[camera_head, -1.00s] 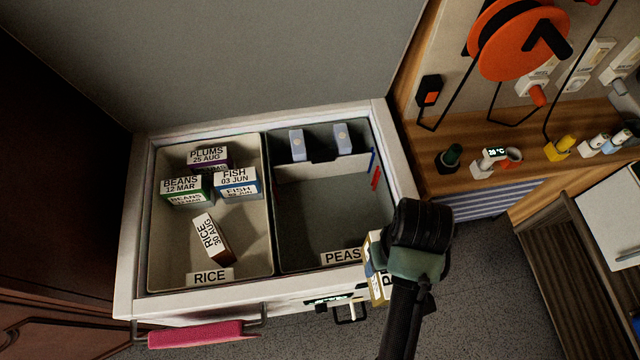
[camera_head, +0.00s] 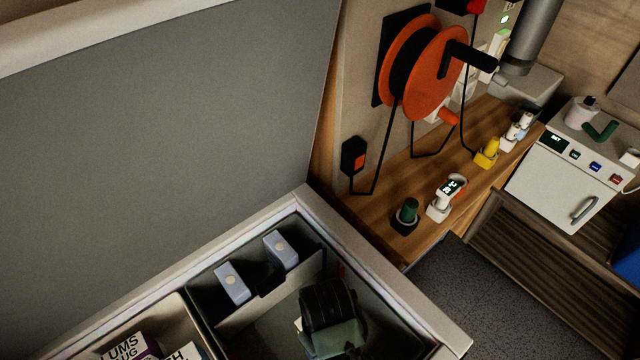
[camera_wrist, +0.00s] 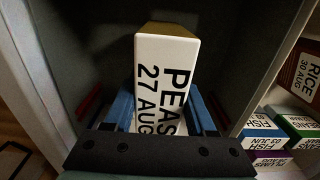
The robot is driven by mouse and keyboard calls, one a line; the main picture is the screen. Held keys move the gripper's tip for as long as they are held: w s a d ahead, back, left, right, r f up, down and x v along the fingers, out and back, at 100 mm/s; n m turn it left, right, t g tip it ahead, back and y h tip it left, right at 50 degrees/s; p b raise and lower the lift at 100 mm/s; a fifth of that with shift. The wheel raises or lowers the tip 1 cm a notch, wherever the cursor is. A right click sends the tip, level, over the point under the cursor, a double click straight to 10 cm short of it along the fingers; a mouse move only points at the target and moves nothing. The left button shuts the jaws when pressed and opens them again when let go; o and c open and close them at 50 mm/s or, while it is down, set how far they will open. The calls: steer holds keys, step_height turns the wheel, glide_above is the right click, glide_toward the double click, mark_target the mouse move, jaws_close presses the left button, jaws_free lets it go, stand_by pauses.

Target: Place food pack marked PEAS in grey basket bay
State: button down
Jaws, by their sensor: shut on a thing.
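The white pack lettered PEAS, 27 AUG (camera_wrist: 165,75) is between the blue fingers of my gripper (camera_wrist: 166,108) in the wrist view. My gripper is shut on it. In the head view my gripper (camera_head: 333,322) is over or inside the dark grey right-hand bay (camera_head: 262,322), and mostly hides the pack. In the wrist view the bay's grey walls (camera_wrist: 85,50) stand on both sides of the pack. Whether the pack touches the bay floor cannot be told.
Two pale blue blocks (camera_head: 281,250) sit at the bay's back. The left-hand bay holds the PLUMS pack (camera_head: 128,345), FISH (camera_wrist: 262,135), BEANS (camera_wrist: 300,127) and RICE (camera_wrist: 308,72) packs. The freezer's pale rim (camera_head: 425,312) surrounds the bays. The grey lid (camera_head: 160,150) stands raised behind.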

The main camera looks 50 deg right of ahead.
steer(key=f, duration=0.3)
steer(key=shift+s, duration=0.2)
steer(key=shift+w+f+b, duration=0.15)
steer(key=shift+f+b, duration=0.15)
steer(key=shift+f, duration=1.9)
steer(key=shift+f, duration=0.1)
steer(key=shift+c, duration=1.1)
jaws_free()
steer(key=shift+f, duration=0.1)
step_height(320, 180, up, 12)
steer(key=shift+r+p, duration=0.2)
steer(key=shift+p, duration=0.5)
